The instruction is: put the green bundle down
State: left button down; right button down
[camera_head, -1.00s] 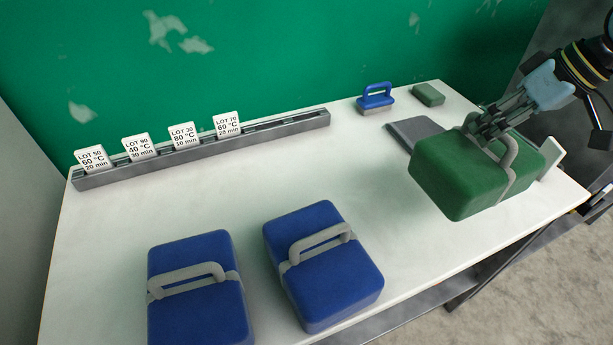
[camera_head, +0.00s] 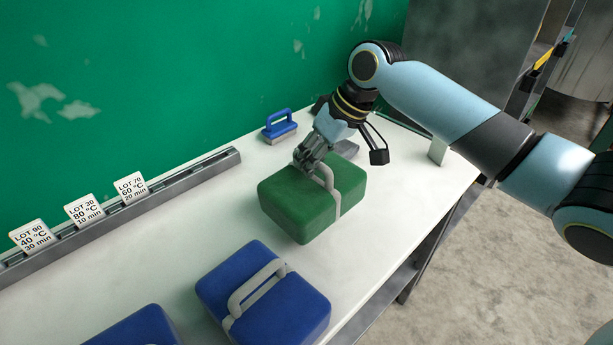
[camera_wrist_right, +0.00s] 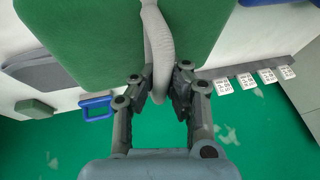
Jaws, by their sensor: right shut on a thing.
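The green bundle (camera_head: 297,209) is a soft block with a grey strap and handle, at the right part of the white table. My right gripper (camera_head: 312,158) is shut on its grey handle from the far side. In the right wrist view the gripper's fingers (camera_wrist_right: 160,92) close around the grey handle, and the green bundle (camera_wrist_right: 100,40) fills the top middle. I cannot tell whether its underside touches the table. My left gripper is not in view.
A blue bundle (camera_head: 300,309) lies close in front of the green one, with another blue bundle (camera_head: 137,331) at the bottom edge. A card rail (camera_head: 170,198) runs along the back left. A blue-handled brush (camera_head: 279,128) stands behind. Bare table (camera_head: 400,172) lies to the right.

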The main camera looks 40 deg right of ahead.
aim_at(307, 179)
jog(key=shift+w+a+f, duration=0.3)
jog(key=shift+a+f, duration=0.05)
jog(key=shift+a, duration=0.1)
jog(key=shift+d+f+p, duration=0.1)
jog(key=shift+f+p, duration=0.2)
jog(key=shift+f, duration=1.6)
jog(key=c, duration=1.4)
grip_release()
jog(key=shift+s, duration=0.1)
jog(key=shift+c, duration=0.2)
